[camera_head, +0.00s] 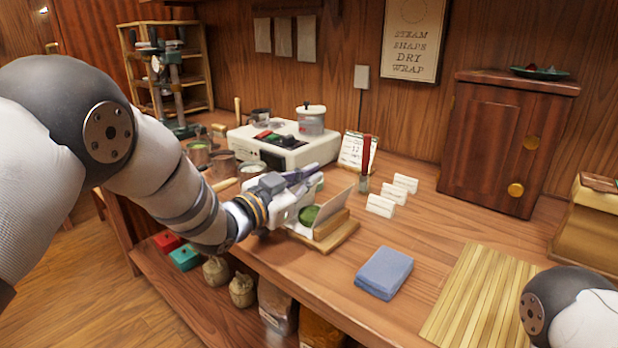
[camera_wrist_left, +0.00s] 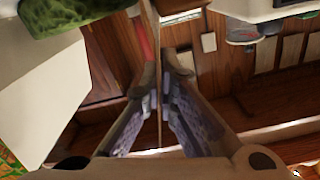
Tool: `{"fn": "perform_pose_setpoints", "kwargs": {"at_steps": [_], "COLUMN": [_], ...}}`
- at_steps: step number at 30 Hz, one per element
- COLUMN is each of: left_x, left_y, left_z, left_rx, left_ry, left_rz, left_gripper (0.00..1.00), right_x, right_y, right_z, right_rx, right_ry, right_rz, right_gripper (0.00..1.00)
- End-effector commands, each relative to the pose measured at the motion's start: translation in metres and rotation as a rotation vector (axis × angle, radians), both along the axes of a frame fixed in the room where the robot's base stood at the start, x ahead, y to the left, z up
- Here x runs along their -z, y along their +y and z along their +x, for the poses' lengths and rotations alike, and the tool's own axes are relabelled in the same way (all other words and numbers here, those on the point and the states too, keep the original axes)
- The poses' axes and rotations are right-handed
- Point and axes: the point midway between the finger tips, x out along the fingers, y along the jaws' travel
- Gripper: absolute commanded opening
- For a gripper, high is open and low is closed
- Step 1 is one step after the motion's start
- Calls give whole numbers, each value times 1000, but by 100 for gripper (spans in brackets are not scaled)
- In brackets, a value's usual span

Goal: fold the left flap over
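The green tea cake (camera_head: 309,215) lies on a small wooden board (camera_head: 337,239), partly hidden by my left gripper. A pale wrapper panel (camera_head: 328,211) stands tilted up at its right against a wooden block. My left gripper (camera_head: 306,174) is at the left side of the wrapper, above the cake. In the left wrist view its two fingers (camera_wrist_left: 161,78) close in on a thin sheet edge (camera_wrist_left: 157,118), seen edge-on, which looks like the left flap. The cake (camera_wrist_left: 68,12) and white paper (camera_wrist_left: 38,88) show at the left there. My right gripper is out of view.
A blue folded cloth (camera_head: 384,272) and a slatted bamboo mat (camera_head: 478,300) lie to the right. White cards (camera_head: 381,205) and a red-handled tool (camera_head: 366,160) stand behind the board. A white appliance (camera_head: 282,150) is at the back left. The counter between cloth and cards is clear.

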Motion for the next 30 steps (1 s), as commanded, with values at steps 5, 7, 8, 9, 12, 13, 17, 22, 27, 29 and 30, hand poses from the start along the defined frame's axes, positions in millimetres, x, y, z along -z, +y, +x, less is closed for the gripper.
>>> {"fn": "perform_pose_setpoints", "kwargs": {"at_steps": [5, 7, 8, 9, 12, 13, 17, 22, 27, 29, 30], "left_x": [0, 0, 1, 2, 4, 5, 8, 13, 16, 16, 17], "left_y": [-5, -7, -8, -9, -12, -13, -16, -19, -21, -21, -21], "left_z": [-4, -5, -6, -7, -9, -10, -12, -14, -15, -16, -16], "left_rx": [2, 3, 2, 2, 3, 2, 3, 2, 2, 2, 2], "left_ry": [-56, -87, -101, -118, -163, -176, -227, -282, -319, -326, -331], "left_rz": [77, 118, 138, 163, 224, 242, 314, 392, 442, 453, 459], "left_gripper": [0, 0, 0, 0, 0, 0, 0, 0, 0, 0, 0], "right_x": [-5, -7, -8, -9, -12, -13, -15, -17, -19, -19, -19], "right_y": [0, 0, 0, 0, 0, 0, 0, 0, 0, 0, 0], "right_z": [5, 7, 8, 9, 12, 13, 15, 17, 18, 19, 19], "right_rx": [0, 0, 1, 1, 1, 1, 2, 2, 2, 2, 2], "right_ry": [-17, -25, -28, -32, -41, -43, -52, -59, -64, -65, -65], "right_rz": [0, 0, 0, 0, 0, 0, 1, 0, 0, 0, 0], "right_gripper": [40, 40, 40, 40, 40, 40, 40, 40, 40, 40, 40]}}
